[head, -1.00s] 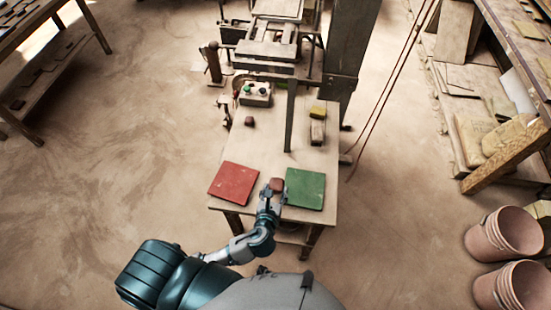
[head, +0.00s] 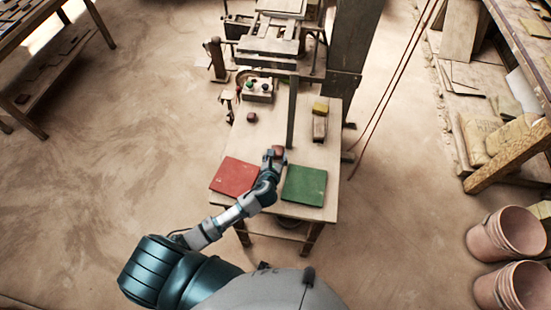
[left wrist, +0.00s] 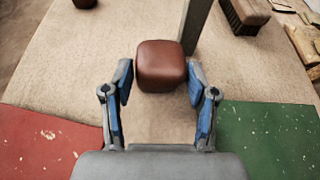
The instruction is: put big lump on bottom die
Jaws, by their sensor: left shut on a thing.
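The big lump is a reddish-brown block with rounded edges (left wrist: 161,66), held between the fingertips of my left gripper (left wrist: 160,85) in the left wrist view. In the head view the lump (head: 279,151) shows at the tip of my left gripper (head: 273,156), above the table between the red and green squares. A smaller brown lump (head: 252,117) lies on the table further back and to the left. The press (head: 268,45) stands at the back of the table. I cannot clearly make out its bottom die. My right gripper is not in view.
A red square (head: 235,176) and a green square (head: 304,185) lie on the front of the table. A thin upright post (head: 291,112) stands just beyond the lump. A control box with buttons (head: 257,90), a brush (head: 319,129) and a yellow block (head: 320,106) are further back.

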